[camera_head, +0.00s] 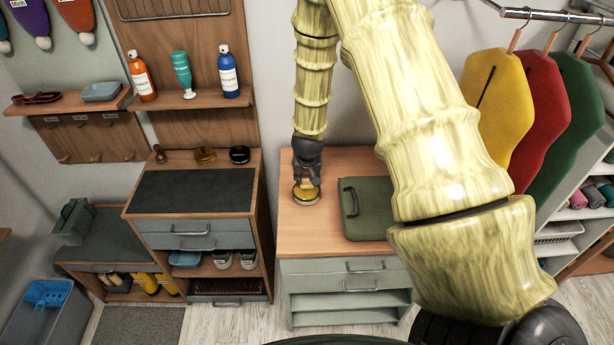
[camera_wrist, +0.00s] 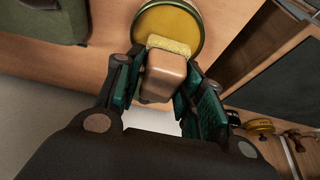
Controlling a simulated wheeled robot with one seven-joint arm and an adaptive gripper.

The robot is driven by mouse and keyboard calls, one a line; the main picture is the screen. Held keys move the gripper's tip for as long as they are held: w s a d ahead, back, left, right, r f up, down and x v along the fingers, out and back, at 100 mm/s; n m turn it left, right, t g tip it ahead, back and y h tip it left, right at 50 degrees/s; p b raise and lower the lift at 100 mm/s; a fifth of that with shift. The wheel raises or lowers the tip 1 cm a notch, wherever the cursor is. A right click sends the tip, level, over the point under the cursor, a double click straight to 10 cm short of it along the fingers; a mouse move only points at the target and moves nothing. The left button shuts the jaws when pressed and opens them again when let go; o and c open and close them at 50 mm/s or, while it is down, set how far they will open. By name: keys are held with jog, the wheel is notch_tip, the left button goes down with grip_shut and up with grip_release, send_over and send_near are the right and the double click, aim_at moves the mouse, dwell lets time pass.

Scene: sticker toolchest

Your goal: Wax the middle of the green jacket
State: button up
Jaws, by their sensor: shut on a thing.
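The green jacket (camera_head: 578,115) hangs on the rail at the right, behind a red jacket (camera_head: 540,110) and a yellow jacket (camera_head: 495,95). My gripper (camera_head: 307,182) points down over the left part of the wooden-topped cabinet, far from the jackets. It is shut on a wooden applicator block (camera_wrist: 165,75) with a yellow sponge pad (camera_wrist: 169,45). A round, open tin of yellow wax (camera_head: 306,197) stands on the top just below. In the wrist view the pad overlaps the wax tin (camera_wrist: 168,22); I cannot tell whether they touch.
A green case (camera_head: 368,220) lies on the cabinet top (camera_head: 300,235) right of the tin. A workbench with a dark mat (camera_head: 195,192) stands to the left, with small jars at its back. Bottles stand on the shelf above. My arm crosses the view between tin and jackets.

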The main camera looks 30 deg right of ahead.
jog(key=shift+r+p, duration=1)
jog(key=shift+r, duration=0.75)
jog(key=shift+f, duration=0.1)
